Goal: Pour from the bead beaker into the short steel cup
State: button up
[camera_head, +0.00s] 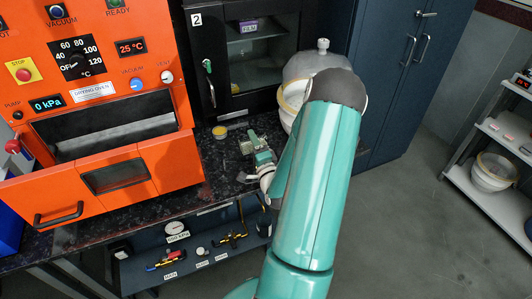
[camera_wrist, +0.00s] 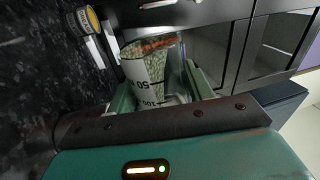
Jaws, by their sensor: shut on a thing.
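The bead beaker (camera_wrist: 142,68) is clear with black graduation marks, and pale beads show inside it, with some orange near the far end. In the wrist view my gripper (camera_wrist: 160,88) has a green finger on each side of it and is shut on it. In the head view my gripper (camera_head: 262,157) is small and partly hidden by my teal arm, over the dark counter in front of the black cabinet. The beaker is hard to make out there. I cannot pick out the short steel cup for certain in either view.
An orange drying oven (camera_head: 105,100) stands left on the speckled counter (camera_head: 212,180). A small yellow-topped tin (camera_head: 220,132) sits behind my gripper; it also shows in the wrist view (camera_wrist: 86,20). A glass-doored black cabinet (camera_head: 225,75) stands behind. A domed vessel (camera_head: 300,70) is partly behind my arm.

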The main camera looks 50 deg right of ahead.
jog(key=shift+s+d+r+m+h, duration=0.1)
jog(key=shift+r+m+h, duration=0.1)
jog(key=shift+m, duration=0.3)
jog(key=shift+d+r+m+h, duration=0.1)
jog(key=shift+r+m, duration=0.05)
jog(key=shift+m, duration=0.35)
dwell(1.5)
jog(key=shift+a+f+n, duration=0.25)
jog(key=shift+f+n, duration=0.05)
jog(key=shift+n, duration=0.5)
jog(key=n, duration=0.1)
jog(key=f+n+y, duration=0.1)
jog(key=n, duration=0.2)
jog(key=shift+w+a+f+y, duration=0.2)
jog(key=shift+w+a+y, duration=0.05)
jog(key=shift+w+y, duration=0.1)
jog(key=shift+s+r, duration=0.1)
jog(key=shift+r, duration=0.05)
